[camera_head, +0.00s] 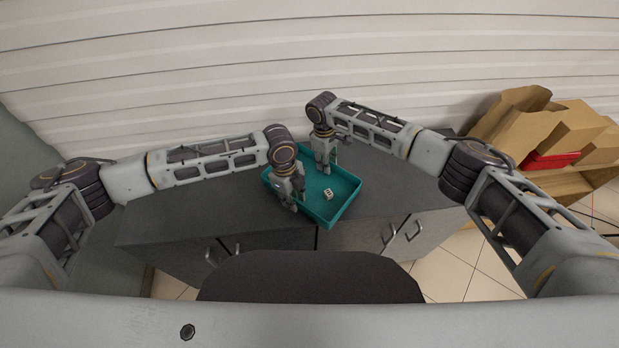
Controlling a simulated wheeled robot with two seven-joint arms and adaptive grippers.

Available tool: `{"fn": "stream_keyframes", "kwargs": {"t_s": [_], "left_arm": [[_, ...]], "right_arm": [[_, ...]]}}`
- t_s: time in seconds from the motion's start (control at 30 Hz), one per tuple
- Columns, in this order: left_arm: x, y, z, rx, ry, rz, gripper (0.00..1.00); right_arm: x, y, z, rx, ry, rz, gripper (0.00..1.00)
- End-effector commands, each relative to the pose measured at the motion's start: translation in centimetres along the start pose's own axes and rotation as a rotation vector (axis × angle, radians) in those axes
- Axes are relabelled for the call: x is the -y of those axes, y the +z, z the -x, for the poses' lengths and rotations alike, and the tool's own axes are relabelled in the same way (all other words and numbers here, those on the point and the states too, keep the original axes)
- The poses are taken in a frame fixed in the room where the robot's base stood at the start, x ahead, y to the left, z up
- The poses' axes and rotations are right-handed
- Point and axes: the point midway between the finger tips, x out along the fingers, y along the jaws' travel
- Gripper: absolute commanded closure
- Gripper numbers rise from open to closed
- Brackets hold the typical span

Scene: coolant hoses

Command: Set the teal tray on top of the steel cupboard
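The teal tray (345,207) is over the dark grey top of the steel cupboard (390,195), near its middle. I cannot tell whether it rests there or is held slightly above. A small pale block with dark marks (329,194) lies inside it. My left gripper (292,203) points down at the tray's left side and hides part of that rim. My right gripper (325,168) points down at the tray's far side. Both fingertips are too small and overlapped to show whether they are open or shut on the rim.
The cupboard's front has doors with metal handles (388,234). A white slatted wall (220,70) stands behind it. Brown cardboard boxes (510,120) with a red item (550,160) stand at right. Bare cupboard top lies left and right of the tray.

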Motion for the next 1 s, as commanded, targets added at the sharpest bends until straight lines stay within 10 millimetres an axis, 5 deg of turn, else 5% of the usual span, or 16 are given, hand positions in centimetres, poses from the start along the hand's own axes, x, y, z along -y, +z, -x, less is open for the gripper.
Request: {"fn": "stream_keyframes", "kwargs": {"t_s": [0.6, 1.0], "left_arm": [[0.0, 0.1, 8.6, 0.003, 0.0, 0.002, 0.73], [-0.1, 0.2, 10.0, 0.003, 0.002, 0.003, 0.73]], "right_arm": [[0.0, 0.0, 0.0, -0.001, 0.0, 0.0, 0.73], [0.0, 0.0, 0.0, -0.001, 0.0, 0.0, 0.73]]}}
